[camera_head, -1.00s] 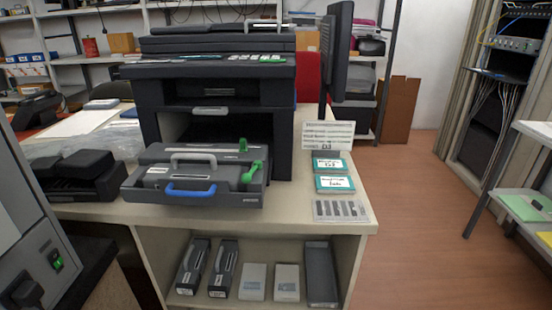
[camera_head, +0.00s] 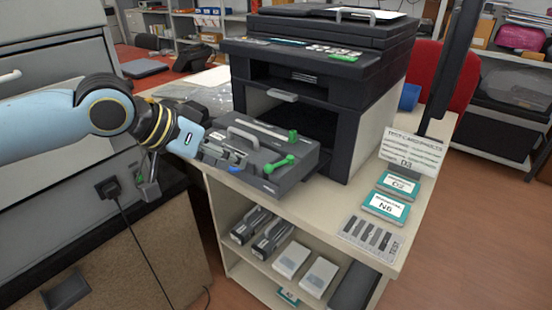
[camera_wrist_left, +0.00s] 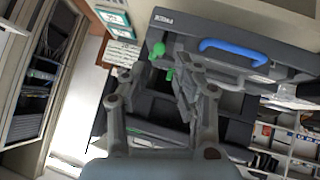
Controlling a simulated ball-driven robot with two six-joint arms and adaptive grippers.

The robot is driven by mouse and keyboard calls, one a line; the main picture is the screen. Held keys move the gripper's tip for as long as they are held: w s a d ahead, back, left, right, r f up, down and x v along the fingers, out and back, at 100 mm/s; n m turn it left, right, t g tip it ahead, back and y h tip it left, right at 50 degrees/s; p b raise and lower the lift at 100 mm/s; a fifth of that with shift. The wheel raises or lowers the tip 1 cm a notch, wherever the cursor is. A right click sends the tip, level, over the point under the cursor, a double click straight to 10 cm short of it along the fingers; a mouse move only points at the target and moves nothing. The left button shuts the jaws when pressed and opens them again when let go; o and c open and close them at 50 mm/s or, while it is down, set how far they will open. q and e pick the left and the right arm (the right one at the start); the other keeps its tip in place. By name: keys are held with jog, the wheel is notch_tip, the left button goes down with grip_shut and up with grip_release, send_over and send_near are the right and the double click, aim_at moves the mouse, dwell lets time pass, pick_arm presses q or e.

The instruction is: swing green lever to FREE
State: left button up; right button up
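The green lever (camera_head: 281,163) sits on top of a dark grey unit (camera_head: 290,184) that juts out from the printer's front. Its rounded knob also shows in the left wrist view (camera_wrist_left: 158,49). A second green part (camera_head: 293,136) stands behind it. No FREE marking is readable. My left gripper (camera_head: 236,155) is over the left part of the unit, to the left of the lever and apart from it. The blue handle (camera_wrist_left: 233,51) is mostly hidden in the head view. My right gripper is not in view.
The printer (camera_head: 330,90) stands behind the unit. A grey carry handle (camera_head: 243,135) rises from the unit's top. Cartridges and boxes (camera_head: 291,259) fill the shelf below.

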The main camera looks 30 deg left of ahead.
aim_at(265, 168)
pick_arm(q)
jog(key=shift+m, duration=0.3)
jog(key=x, duration=0.2)
jog(key=b+x, duration=0.1)
jog(key=x, duration=0.2)
jog(key=w+r+x, duration=0.1)
jog(key=x, duration=0.1)
jog(key=shift+w+f+b, duration=0.25)
jog(key=shift+w+b, duration=0.05)
jog(key=shift+b, duration=0.1)
jog(key=shift+w+d+f, duration=0.15)
jog(key=shift+w+f, duration=0.3)
jog(key=shift+f, duration=0.05)
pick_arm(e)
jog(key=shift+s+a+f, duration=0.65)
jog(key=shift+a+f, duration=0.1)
pick_arm(q)
jog(key=shift+c, duration=0.5)
grip_shut()
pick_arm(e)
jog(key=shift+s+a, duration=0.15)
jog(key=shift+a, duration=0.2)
